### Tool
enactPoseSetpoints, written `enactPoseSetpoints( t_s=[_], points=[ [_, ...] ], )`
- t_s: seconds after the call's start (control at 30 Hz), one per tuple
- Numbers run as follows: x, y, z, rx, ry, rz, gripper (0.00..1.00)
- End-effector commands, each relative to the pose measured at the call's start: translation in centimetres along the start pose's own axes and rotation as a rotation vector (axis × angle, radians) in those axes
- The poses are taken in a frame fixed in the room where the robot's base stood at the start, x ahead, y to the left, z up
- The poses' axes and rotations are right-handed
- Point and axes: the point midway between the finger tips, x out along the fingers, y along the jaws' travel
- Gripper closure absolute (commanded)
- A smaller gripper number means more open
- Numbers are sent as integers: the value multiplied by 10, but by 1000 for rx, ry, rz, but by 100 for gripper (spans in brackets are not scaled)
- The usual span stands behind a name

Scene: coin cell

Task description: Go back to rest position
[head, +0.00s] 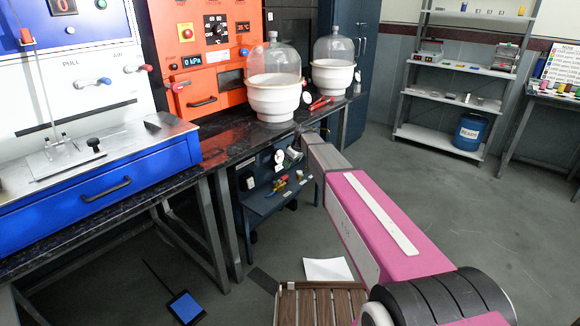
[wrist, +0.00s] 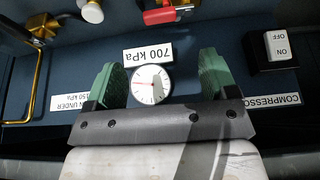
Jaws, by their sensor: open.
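My gripper (wrist: 158,66) is open in the wrist view, with its two green fingers wide apart and nothing between them. A round white gauge (wrist: 152,84) with a "700 kPa" label shows between the fingers; I cannot tell how far behind them it lies. A dark blue panel (wrist: 225,65) fills the background. In the head view my pink arm reaches from the lower right toward the dark blue unit (head: 262,205) below the black bench. The gripper itself is not clear there.
The black bench (head: 225,143) stands over the unit and carries two glass domes on white bases (head: 272,98) (head: 333,75). In the wrist view, a brass pipe (wrist: 38,70), a red handle (wrist: 165,15) and an ON/OFF switch (wrist: 272,48) are close around the gripper. Open floor (head: 430,195) lies right.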

Motion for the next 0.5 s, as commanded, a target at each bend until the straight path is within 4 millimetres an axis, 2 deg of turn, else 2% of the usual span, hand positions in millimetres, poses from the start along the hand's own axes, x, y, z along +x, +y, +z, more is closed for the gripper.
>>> enactPoseSetpoints(
  t_s=[0.37,0.47,0.5],
  points=[
    [-2,-2,5,8,-4,0,21],
    [-6,-10,30,51,-22,4,21],
    [-9,-16,46,83,-35,6,21]
  ],
)
